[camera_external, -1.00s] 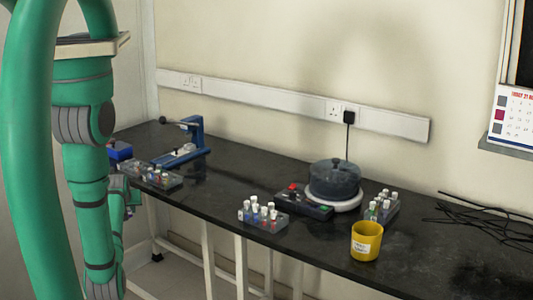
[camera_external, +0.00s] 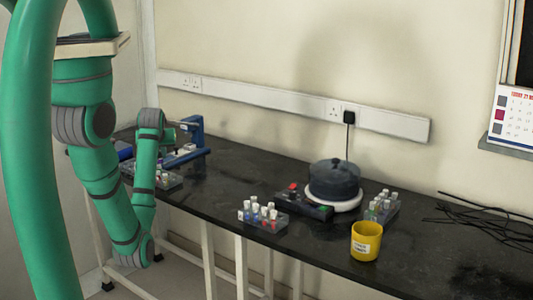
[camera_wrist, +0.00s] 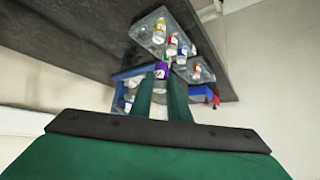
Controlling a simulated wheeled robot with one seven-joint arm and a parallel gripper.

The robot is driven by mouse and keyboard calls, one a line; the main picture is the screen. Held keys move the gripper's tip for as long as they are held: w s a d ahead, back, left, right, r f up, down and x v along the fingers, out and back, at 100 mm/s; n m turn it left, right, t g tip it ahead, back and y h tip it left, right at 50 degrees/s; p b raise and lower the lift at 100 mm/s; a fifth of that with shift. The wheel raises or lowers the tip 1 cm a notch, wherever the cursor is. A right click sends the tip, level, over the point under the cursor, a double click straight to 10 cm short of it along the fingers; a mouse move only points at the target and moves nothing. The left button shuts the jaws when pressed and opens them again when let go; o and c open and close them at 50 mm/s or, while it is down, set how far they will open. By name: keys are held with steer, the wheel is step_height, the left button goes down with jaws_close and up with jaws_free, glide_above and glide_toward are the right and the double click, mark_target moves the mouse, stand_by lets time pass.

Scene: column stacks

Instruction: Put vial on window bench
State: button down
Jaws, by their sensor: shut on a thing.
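In the wrist view, my gripper (camera_wrist: 161,80) is shut on a small vial with a purple band (camera_wrist: 162,68), held between its two green fingertips. Clear racks with vials (camera_wrist: 158,30) lie just beyond it; I cannot tell whether the held vial is clear of them. In the external view, my arm bends over the left end of the black bench (camera_external: 225,185), and its forearm hides the gripper and the held vial. The bench runs along the wall; the view does not settle whether it is the window bench.
A vial rack (camera_external: 160,177) and a blue press (camera_external: 192,145) stand at the bench's left end. Further right are another rack (camera_external: 263,216), a round dark device (camera_external: 334,180), a third rack (camera_external: 383,206), a yellow cup (camera_external: 366,241) and black cables (camera_external: 485,220).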

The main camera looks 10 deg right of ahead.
steer(key=s+d+r, duration=0.3)
steer(key=s+d, duration=0.2)
steer(key=w+d+f, duration=0.1)
steer(key=w+f, duration=0.2)
steer(key=w, duration=0.1)
steer(key=w+d+f, duration=0.1)
steer(key=w+f, duration=0.2)
steer(key=w, duration=0.1)
steer(key=w+d+f, duration=0.1)
steer(key=w+f, duration=0.2)
steer(key=w, duration=0.2)
steer(key=shift+d, duration=0.1)
steer(key=shift+w+f, duration=0.25)
steer(key=shift+f, duration=1.65)
steer(key=shift+f, duration=0.15)
steer(key=c, duration=1.7)
jaws_free()
